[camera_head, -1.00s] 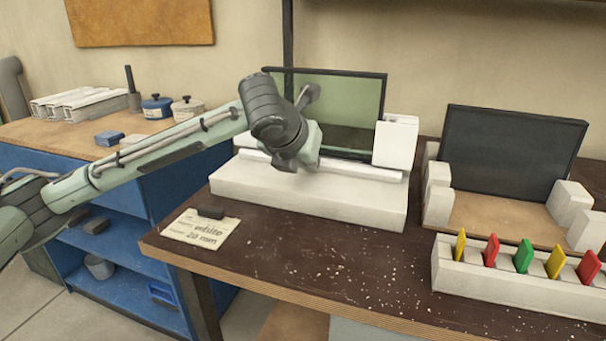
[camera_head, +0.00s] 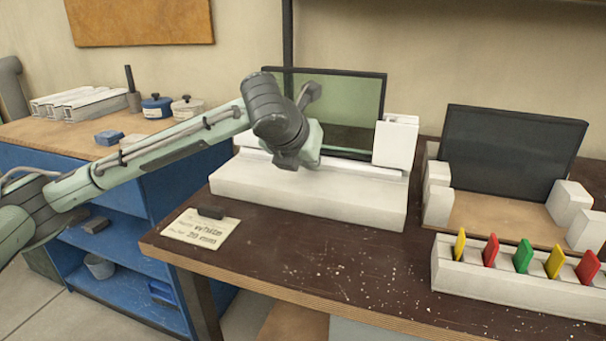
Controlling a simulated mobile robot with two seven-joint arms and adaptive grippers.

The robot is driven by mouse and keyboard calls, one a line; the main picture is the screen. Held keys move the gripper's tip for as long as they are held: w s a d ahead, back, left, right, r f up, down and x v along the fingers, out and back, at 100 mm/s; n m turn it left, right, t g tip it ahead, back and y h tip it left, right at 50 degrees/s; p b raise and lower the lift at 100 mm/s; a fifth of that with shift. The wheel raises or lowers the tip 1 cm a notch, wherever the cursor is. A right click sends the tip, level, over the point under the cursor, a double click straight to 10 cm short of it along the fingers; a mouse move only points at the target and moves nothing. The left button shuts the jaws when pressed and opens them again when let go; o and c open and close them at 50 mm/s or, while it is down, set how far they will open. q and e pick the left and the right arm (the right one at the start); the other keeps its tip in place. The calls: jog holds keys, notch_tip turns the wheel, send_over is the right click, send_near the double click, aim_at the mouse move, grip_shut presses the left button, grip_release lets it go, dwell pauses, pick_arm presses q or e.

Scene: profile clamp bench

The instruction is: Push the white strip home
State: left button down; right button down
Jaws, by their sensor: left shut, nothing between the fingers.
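A white clamp block (camera_head: 300,199) lies along the bench, with an upright dark-framed glass panel (camera_head: 352,100) behind it. The white strip (camera_head: 362,168) runs along the block's top at the foot of the panel. It is hard to tell from the block, and my gripper hides its middle. My left gripper (camera_head: 288,161) points down over the strip's middle, shut and empty. I cannot tell whether its fingertips touch the strip. My right gripper is not in view.
A white upright block (camera_head: 395,142) stands at the panel's right end. A second dark panel (camera_head: 512,150) stands further right, behind a rack (camera_head: 500,284) of coloured tabs. A note card (camera_head: 200,230) lies front left. The bench's front middle is clear.

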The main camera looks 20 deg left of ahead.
pick_arm(q)
jog(key=shift+s, duration=0.95)
notch_tip(320, 180, up, 8)
dwell(0.3)
